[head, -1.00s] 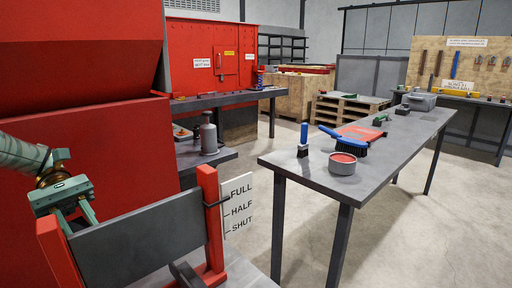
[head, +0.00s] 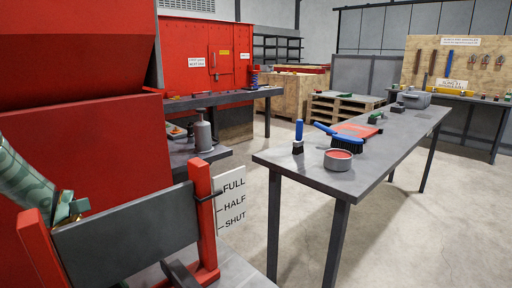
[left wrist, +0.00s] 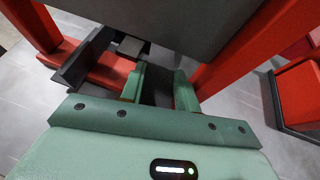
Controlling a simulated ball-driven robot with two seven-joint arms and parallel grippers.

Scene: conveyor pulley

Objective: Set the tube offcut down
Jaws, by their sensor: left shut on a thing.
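My left gripper (left wrist: 158,82) shows in the left wrist view with its two green fingers close together around a dark thing. I take this for the tube offcut, but its shape is mostly hidden between the fingers. In the head view my left arm comes in at the left edge, and the gripper is mostly hidden behind the dark grey plate (head: 130,232) between two red posts. Only a bit of green shows above the plate's left end. My right gripper is not in view.
A sign (head: 231,205) reading FULL, HALF, SHUT stands beside the right red post (head: 203,215). A red hopper (head: 80,130) rises behind my left arm. A long grey table (head: 370,155) at the right holds a brush (head: 348,140) and a pot (head: 338,160). Open floor lies between.

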